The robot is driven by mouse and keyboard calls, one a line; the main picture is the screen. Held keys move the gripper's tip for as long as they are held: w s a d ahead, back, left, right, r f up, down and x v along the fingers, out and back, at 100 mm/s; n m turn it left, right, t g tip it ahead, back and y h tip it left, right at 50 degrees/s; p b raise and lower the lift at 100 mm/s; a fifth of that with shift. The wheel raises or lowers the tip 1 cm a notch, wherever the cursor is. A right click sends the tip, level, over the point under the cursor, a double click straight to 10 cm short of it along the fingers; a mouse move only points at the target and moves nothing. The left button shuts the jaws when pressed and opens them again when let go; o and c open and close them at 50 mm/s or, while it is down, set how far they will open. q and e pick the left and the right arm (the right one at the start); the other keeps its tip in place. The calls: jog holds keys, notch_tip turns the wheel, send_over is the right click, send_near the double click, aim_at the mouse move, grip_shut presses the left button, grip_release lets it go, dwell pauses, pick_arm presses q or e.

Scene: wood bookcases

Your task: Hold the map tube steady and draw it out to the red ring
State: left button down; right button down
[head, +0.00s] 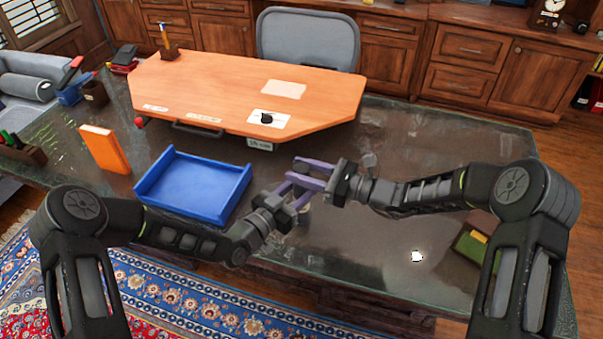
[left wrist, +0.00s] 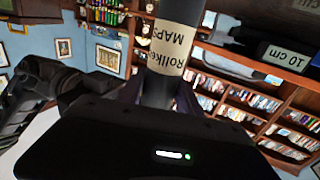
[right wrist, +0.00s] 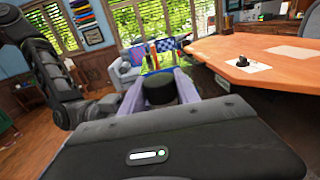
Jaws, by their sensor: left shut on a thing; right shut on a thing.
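The map tube shows in the left wrist view as a dark grey cylinder with a cream label reading MAPS (left wrist: 168,48). My left gripper (head: 299,192) is shut on the tube, below the label in that view. My right gripper (head: 297,172) is shut on a round black end (right wrist: 159,90), seen between its purple fingers in the right wrist view. The two grippers are close together above the desk's front part. In the head view the fingers hide most of the tube. I cannot make out a red ring in any view.
A blue tray (head: 195,184) lies left of my grippers, with an orange book (head: 105,149) beyond it. A raised orange-brown board (head: 230,85) stands behind. A green box (head: 470,246) is at the right. The glossy desk top (head: 400,150) is clear behind my right arm.

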notch_tip(320, 180, up, 8)
jog(key=c, duration=0.9)
grip_release()
jog(key=shift+d, duration=0.1)
jog(key=v, duration=1.2)
jog(key=shift+s+f, duration=0.1)
